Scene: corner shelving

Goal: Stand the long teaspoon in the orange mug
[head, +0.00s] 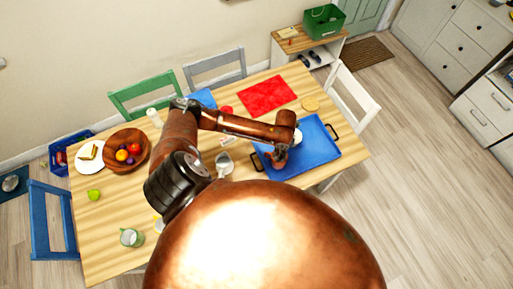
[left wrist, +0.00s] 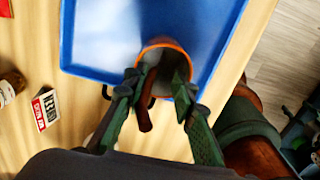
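The orange mug (left wrist: 165,43) shows in the left wrist view at the edge of the blue tray (left wrist: 88,45), with its rim facing the camera and a greyish inside. A curved brown-orange piece, which looks like its handle, comes down between my fingers. My left gripper (left wrist: 159,84) has its two dark green fingers apart at the near side of the mug; I cannot tell whether they touch it. In the head view my left arm reaches over the tray (head: 315,151) and hides much of this spot. I cannot make out the long teaspoon. My right gripper is not in view.
A red-and-white card (left wrist: 45,109) and a brown jar (left wrist: 11,86) lie left of the tray. A wooden fruit bowl (head: 112,158), a white plate (head: 82,162) and a green mug (head: 131,238) are on the table's left. A red mat (head: 267,95) lies at the back. Chairs surround the table.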

